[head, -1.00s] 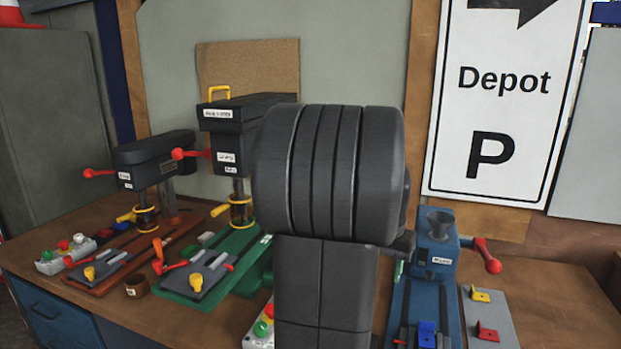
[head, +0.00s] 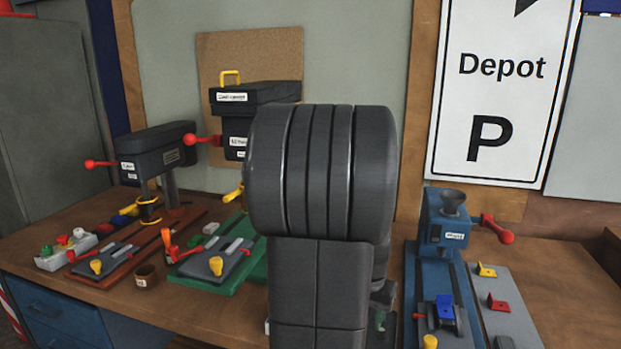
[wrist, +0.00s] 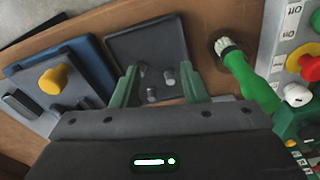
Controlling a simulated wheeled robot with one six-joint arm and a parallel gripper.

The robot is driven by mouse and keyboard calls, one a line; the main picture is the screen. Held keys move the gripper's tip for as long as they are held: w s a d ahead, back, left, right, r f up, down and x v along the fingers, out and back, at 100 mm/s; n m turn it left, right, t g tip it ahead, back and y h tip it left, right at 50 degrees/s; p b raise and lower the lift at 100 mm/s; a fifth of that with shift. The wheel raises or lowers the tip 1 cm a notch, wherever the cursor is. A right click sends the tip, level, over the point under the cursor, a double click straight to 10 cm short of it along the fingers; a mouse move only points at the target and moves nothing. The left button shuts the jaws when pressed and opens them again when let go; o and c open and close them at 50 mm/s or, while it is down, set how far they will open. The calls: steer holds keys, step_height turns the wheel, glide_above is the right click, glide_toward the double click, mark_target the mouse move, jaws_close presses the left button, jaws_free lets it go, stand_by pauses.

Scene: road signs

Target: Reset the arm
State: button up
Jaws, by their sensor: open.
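My arm stands upright in the middle of the head view, its dark links and thick ribbed joint covering part of the bench. My gripper does not show in the head view. In the wrist view my gripper (wrist: 160,88) shows two green fingers spread apart, open and with nothing held between them. Beyond the fingers lies a dark plate (wrist: 150,58) with several small grey pegs, on the brown bench. I cannot tell how far the fingertips are above it.
The bench (head: 215,312) carries a black drill press (head: 155,140) at left, a taller press (head: 250,100) behind my arm, and a blue machine (head: 445,225) at right. The wrist view shows a green-handled brush (wrist: 248,80) and a control box (wrist: 300,75). Bare bench lies at far right.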

steer(key=shift+s+a+f, duration=0.1)
steer(key=shift+f, duration=2.5)
steer(key=shift+s, duration=0.1)
